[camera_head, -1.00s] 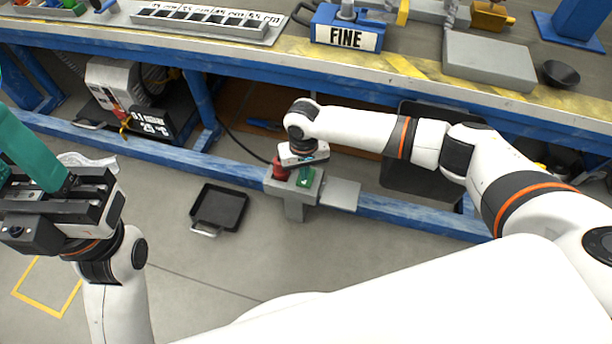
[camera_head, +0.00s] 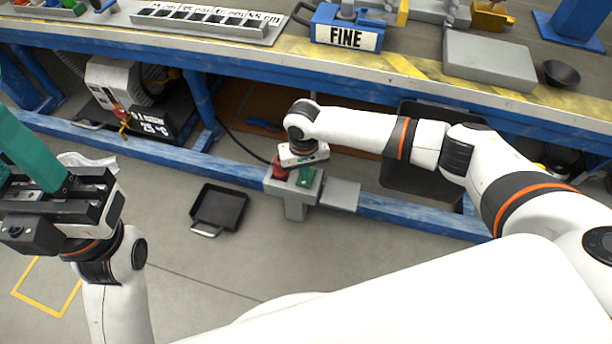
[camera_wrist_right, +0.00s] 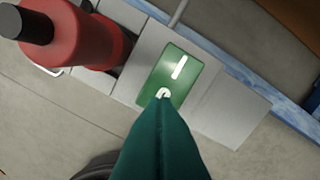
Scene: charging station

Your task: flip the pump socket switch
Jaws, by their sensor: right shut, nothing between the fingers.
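The pump socket is a grey box (camera_head: 295,208) on the blue lower rail. Its green switch (camera_head: 306,177) is on top, beside a red plug (camera_head: 281,170). In the right wrist view the switch (camera_wrist_right: 172,72) carries a white line and a white ring, and the red plug (camera_wrist_right: 75,38) stands to its left. My right gripper (camera_wrist_right: 163,101) is shut and empty, its teal tips at the ring end of the switch. I cannot tell if they touch it. In the head view its fingers are hidden behind the wrist. My left gripper (camera_head: 25,160) is apart at the left, its fingers spread and partly cut off.
The workbench (camera_head: 400,75) overhangs the socket from behind. A grey plate (camera_head: 340,194) lies right of the socket. A black tray (camera_head: 219,208) is on the floor to the left, and a dark bin (camera_head: 420,178) stands behind my right arm. The front floor is clear.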

